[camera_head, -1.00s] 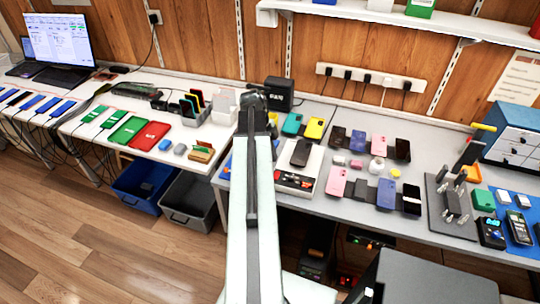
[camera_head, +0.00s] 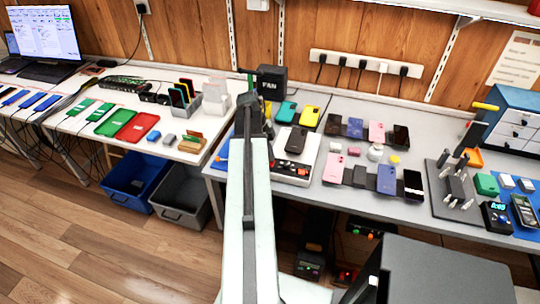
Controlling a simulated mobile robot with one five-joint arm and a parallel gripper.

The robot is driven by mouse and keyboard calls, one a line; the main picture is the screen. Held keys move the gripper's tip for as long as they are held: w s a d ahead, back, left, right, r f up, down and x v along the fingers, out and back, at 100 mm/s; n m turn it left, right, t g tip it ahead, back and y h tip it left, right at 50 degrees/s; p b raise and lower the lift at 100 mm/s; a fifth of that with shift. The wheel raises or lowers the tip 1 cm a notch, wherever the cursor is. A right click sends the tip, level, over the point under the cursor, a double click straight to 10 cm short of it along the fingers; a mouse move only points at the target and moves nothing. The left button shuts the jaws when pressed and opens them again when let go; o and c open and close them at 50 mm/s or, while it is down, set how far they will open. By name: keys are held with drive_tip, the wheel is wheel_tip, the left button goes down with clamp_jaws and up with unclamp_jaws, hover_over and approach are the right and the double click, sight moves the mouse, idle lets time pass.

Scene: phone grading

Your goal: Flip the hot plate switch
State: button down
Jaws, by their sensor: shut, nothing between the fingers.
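The hot plate (camera_head: 312,150) is a flat white device on the grey bench, just right of my arm's end. A dark phone (camera_head: 296,140) lies on its top. Its black front panel (camera_head: 291,169) carries small light and red parts; which one is the switch is too small to tell. My arm rises up the middle of the picture and covers the area left of the hot plate.
The black fan box (camera_head: 271,80) stands behind the hot plate. Several phones lie to its right, including a pink one (camera_head: 333,168). A dark stand with pegs (camera_head: 455,190) is farther right. Bins (camera_head: 181,196) sit on the floor at left.

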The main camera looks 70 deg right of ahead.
drive_tip(key=shift+a, duration=0.1)
drive_tip(key=shift+s+a, duration=0.1)
drive_tip(key=shift+a, duration=0.6)
drive_tip(key=shift+r+p, duration=0.15)
drive_tip(key=shift+p, duration=0.15)
drive_tip(key=s+p+v, duration=0.1)
drive_tip(key=p+v, duration=1.2)
drive_tip(key=shift+a+r, duration=0.15)
drive_tip(key=shift+r, duration=0.3)
